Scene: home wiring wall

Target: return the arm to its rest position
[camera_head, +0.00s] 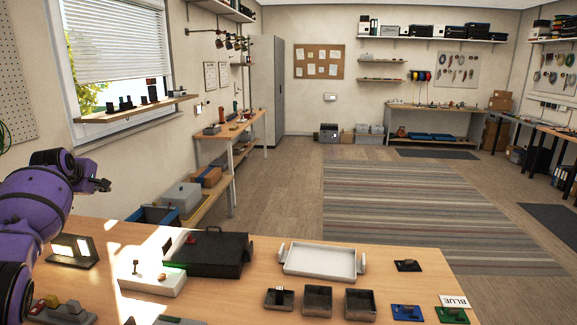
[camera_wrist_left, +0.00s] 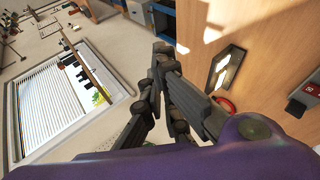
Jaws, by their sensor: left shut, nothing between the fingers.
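My purple left arm (camera_head: 40,200) comes in from the left in the head view, raised above the left end of the wooden table. Its dark gripper (camera_head: 103,185) points right, in front of the wall below the window, and touches nothing. In the left wrist view the gripper's dark fingers (camera_wrist_left: 161,50) are together and empty. My right gripper is in neither view.
The wooden table (camera_head: 270,262) carries a black case (camera_head: 208,253), a white tray (camera_head: 320,262), several small dark bins (camera_head: 317,301), a white box (camera_head: 153,280) and a lit panel (camera_head: 73,251). A window shelf (camera_head: 140,107) is above the gripper.

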